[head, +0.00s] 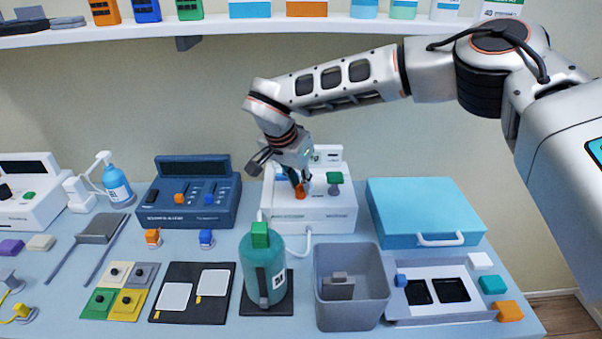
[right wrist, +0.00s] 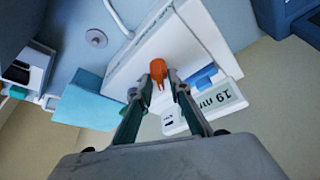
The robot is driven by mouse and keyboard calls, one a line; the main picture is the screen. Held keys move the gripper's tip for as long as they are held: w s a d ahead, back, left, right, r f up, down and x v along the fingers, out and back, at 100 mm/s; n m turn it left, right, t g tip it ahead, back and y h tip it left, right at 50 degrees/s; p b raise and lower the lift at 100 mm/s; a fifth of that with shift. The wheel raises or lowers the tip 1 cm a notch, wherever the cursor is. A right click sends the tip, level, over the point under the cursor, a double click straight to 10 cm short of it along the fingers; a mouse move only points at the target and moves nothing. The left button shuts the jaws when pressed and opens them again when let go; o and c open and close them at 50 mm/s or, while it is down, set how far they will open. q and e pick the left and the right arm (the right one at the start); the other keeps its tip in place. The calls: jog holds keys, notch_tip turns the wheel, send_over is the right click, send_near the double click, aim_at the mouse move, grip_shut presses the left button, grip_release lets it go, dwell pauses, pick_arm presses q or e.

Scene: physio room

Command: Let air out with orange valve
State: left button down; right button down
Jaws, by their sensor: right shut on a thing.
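The orange valve (head: 300,190) is a small knob on the white device (head: 315,212) at the back middle of the table. A blue part (right wrist: 201,76) and a green knob (head: 334,178) are beside the valve on the same device. My left gripper is not in view.
A dark blue unit (head: 190,215) with small levers stands left of the device, and a light blue case (head: 420,205) stands right. A green bottle (head: 262,270) and a grey bin (head: 350,312) stand in front. A shelf (head: 200,25) runs above.

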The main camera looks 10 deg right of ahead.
jog(key=shift+r+m+g+h+p, duration=0.1)
jog(key=shift+m+g+h+p, duration=0.2)
jog(key=shift+m+p, duration=0.5)
jog(key=m+g+p, duration=0.1)
jog(key=m, duration=0.2)
jog(key=shift+a+m+h+p, duration=0.1)
jog(key=shift+m+h+p, duration=0.2)
jog(key=shift+m+p, duration=0.2)
jog(key=shift+m+g+p, duration=0.3)
jog(key=shift+m+g, duration=0.2)
jog(key=shift+m, duration=0.5)
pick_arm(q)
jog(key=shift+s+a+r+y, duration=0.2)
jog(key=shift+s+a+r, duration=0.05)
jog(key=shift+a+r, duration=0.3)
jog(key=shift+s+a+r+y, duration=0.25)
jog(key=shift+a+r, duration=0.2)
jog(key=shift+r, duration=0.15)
pick_arm(e)
jog(key=shift+m+g, duration=0.3)
jog(key=shift+m, duration=0.3)
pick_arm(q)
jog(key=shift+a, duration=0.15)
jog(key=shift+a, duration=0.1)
pick_arm(e)
jog(key=c, duration=2.2)
grip_release()
